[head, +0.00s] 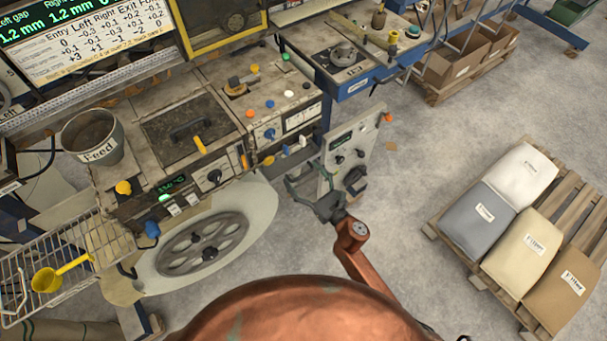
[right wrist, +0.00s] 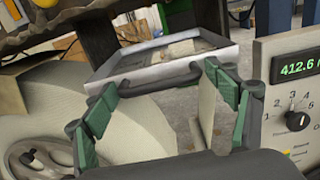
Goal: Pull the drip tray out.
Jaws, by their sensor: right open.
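The drip tray (right wrist: 180,57) is a shallow metal tray with a pale rim and a dark inside in the right wrist view. A dark bar handle (right wrist: 155,81) runs along its near edge. My right gripper (right wrist: 163,92) is open, with its green-padded fingers on either side of the handle; I cannot tell whether they touch it. In the head view my right gripper (head: 302,178) is beside the machine's front, left of the grey control panel. I cannot make out the tray there. My left gripper is not in view.
The control panel (head: 346,155) stands close to the right of my right gripper, and the large spoked wheel (head: 203,245) is to its left. The machine top (head: 185,127) is above. A pallet of sacks (head: 520,210) is at the right, with open floor (head: 410,200) between.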

